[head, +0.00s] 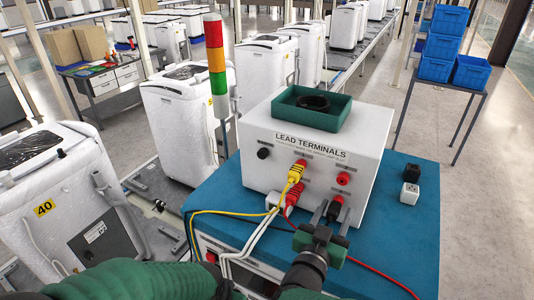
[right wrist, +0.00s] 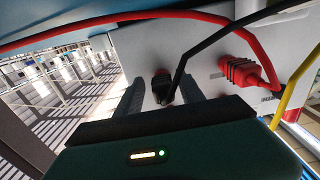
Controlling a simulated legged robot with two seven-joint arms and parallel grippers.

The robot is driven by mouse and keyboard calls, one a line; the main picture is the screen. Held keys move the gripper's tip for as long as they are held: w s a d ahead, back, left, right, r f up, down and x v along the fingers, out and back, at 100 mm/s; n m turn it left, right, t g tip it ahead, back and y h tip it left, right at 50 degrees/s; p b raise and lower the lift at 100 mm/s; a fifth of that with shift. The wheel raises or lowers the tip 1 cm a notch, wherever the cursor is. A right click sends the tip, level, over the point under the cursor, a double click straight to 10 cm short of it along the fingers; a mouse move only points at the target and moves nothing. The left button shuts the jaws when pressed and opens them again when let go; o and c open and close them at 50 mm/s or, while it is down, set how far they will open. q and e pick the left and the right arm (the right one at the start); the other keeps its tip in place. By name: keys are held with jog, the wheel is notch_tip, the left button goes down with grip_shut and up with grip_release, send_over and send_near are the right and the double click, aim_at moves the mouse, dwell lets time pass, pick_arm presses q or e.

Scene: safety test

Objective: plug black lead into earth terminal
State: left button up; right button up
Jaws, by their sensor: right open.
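The white LEAD TERMINALS box (head: 262,177) stands on a blue-topped bench. A black plug (head: 334,211) is at the lower right of its front panel, by a red terminal part. My right gripper (head: 332,214) is open around it, one finger on each side. The right wrist view shows the black plug (right wrist: 161,84) against the panel between the fingers, its black lead (right wrist: 190,60) running up right. How deep it sits is unclear. A black terminal (head: 263,153) at the panel's left is empty. Labels are too small to read, so the earth terminal is unclear. My left gripper is out of view.
A yellow plug (head: 296,173) and a red plug (head: 291,198) sit in the panel, with loose cables crossing in front. A red terminal (head: 343,178) is empty. A green tray (head: 290,114) tops the box. Small black (head: 411,172) and white (head: 409,194) blocks lie right.

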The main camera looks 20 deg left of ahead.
jog(key=shift+s+a+r, duration=0.2)
jog(key=shift+s+a, duration=0.2)
jog(key=shift+a, duration=0.2)
jog(key=shift+w+d+f, duration=0.1)
jog(key=shift+w+d, duration=0.05)
jog(key=shift+d, duration=0.75)
jog(key=shift+a, duration=0.15)
jog(key=shift+a, duration=0.25)
jog(key=shift+d, duration=0.1)
grip_shut()
dwell(0.9)
